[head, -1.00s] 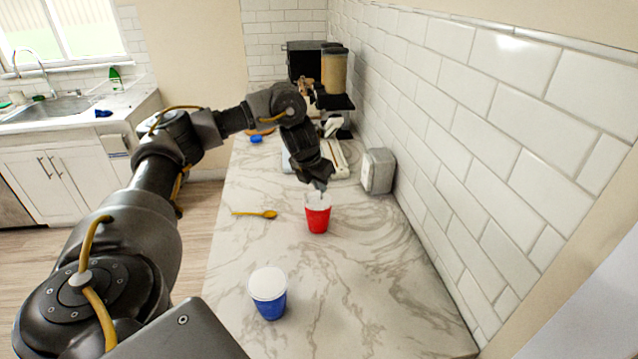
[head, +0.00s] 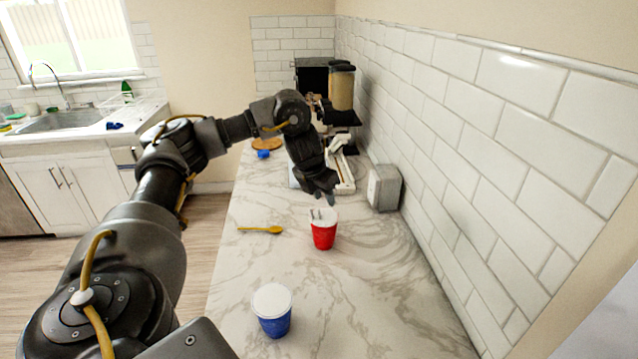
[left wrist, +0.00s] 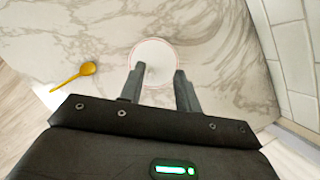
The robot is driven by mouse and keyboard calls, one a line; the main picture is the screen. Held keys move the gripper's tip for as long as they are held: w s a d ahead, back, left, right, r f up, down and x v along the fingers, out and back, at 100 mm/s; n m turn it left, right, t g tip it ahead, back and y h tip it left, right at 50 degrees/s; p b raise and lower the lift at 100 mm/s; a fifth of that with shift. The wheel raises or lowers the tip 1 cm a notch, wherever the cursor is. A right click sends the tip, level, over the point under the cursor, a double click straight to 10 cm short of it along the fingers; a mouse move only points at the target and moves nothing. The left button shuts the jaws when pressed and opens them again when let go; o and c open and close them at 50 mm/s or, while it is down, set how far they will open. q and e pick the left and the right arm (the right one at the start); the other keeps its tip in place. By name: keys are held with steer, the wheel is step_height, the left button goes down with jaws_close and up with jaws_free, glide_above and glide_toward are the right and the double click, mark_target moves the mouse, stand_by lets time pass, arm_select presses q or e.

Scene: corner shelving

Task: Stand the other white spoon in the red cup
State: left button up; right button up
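The red cup (head: 323,236) stands upright on the marble counter, with a white inside. Small grey marks show at its mouth; I cannot tell whether they are a spoon. In the left wrist view the white cup mouth (left wrist: 153,58) lies just beyond the fingertips, and no spoon can be made out in it. No white spoon is clearly visible. My right gripper is out of view.
A blue cup (head: 273,322) with a white top stands nearer on the counter (head: 370,310). A yellow spoon (head: 262,230) lies left of the red cup. A grey-white box (head: 384,187) stands by the tiled wall at right. A coffee machine (head: 325,85) stands at the back.

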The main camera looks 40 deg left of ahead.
arm_select(q)
steer(key=p+v, duration=0.3)
steer(key=v, duration=0.5)
stand_by(1.0)
